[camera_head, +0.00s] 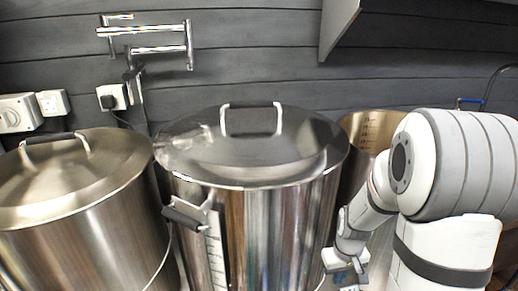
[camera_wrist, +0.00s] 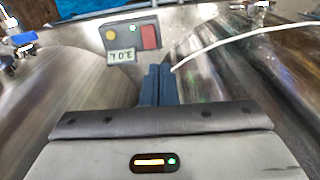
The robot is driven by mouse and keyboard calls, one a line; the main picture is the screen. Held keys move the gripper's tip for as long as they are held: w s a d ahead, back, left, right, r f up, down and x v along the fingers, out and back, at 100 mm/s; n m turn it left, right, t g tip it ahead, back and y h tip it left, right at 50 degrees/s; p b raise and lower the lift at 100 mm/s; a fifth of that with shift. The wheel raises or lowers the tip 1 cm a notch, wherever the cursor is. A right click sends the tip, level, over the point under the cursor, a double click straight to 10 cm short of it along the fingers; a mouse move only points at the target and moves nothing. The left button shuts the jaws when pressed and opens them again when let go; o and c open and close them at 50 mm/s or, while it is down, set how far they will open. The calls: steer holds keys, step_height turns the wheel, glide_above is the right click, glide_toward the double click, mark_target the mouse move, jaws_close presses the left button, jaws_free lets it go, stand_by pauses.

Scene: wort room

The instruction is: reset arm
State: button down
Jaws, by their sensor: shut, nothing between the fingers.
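My arm shows at the right of the head view, folded, with its wrist end low beside the middle steel pot. My gripper (camera_wrist: 157,69) is shut and empty in the wrist view, its two dark blue fingers side by side. In the wrist view the fingers point toward a grey control panel (camera_wrist: 126,33) with a yellow button, a red switch and a display that reads 3.0 L upside down. I cannot tell how far the fingers are from the panel. The fingertips are not clear in the head view.
A large lidded steel pot (camera_head: 258,210) stands in the middle, close to my arm. Another lidded pot (camera_head: 75,215) stands at the left. An open steel vessel (camera_head: 372,128) with inside markings stands behind my arm. A folding tap (camera_head: 150,48), sockets (camera_head: 52,103) and a dark plank wall are behind.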

steer(key=s+a+r+p, duration=0.2)
steer(key=s+r, duration=0.2)
steer(key=r, duration=0.3)
steer(key=s+a+r+m+t+p, duration=0.1)
steer(key=s+a+r+p, duration=0.1)
steer(key=s+r, duration=0.3)
steer(key=s+a+r+t+p, duration=0.1)
steer(key=s+r, duration=0.3)
steer(key=r, duration=0.7)
steer(key=shift+s+a+m+p, duration=0.15)
steer(key=shift+a+m+p, duration=0.15)
steer(key=shift+a+p, duration=0.5)
